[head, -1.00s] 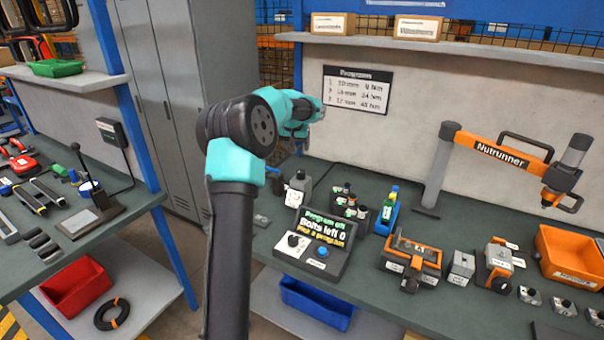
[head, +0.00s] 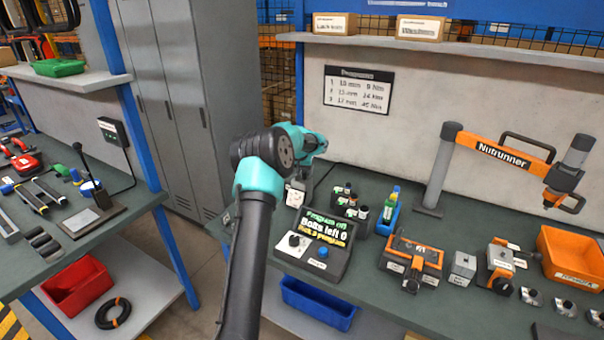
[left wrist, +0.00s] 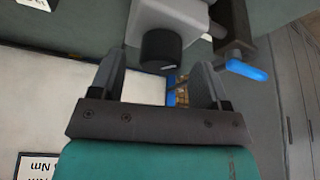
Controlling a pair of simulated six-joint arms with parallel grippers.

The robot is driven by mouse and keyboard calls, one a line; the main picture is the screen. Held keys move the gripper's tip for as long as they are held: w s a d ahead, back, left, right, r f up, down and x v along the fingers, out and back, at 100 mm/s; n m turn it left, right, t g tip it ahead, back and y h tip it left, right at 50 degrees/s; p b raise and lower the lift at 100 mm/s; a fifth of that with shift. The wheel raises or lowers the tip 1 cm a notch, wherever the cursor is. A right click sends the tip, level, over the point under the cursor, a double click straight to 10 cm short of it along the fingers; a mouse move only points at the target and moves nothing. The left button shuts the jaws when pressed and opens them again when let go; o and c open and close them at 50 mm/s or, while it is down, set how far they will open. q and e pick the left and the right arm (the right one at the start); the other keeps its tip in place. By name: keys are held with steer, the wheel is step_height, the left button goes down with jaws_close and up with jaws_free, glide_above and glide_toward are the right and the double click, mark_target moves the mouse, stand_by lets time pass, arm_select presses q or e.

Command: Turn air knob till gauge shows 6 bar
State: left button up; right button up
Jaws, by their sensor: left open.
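The air knob (left wrist: 160,50) is a black round knob on a pale grey block (left wrist: 165,15) in the left wrist view. A blue lever (left wrist: 247,70) sits beside the block. My left gripper (left wrist: 158,62) is open, its two fingers on either side of the knob's end with gaps showing. In the head view my left gripper (head: 307,165) points down over the back of the bench, and my arm hides much of the regulator. A small white face (head: 295,197), likely the gauge, shows there; its reading is too small to make out. My right gripper is out of view.
A program console (head: 315,243) stands just in front. The orange nutrunner arm (head: 500,155) stands farther right. A grey locker (head: 170,100) is behind at the left.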

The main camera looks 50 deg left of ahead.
arm_select(q)
steer(key=shift+x, duration=1.05)
steer(key=c, duration=0.9)
steer(key=shift+c, duration=0.2)
steer(key=shift+w+n+g+y, duration=0.1)
steer(key=shift+n+g+y, duration=0.3)
steer(key=shift+n, duration=1)
steer(key=shift+n+g+y, duration=0.3)
steer(key=shift+n+y, duration=0.1)
steer(key=shift+n, duration=1)
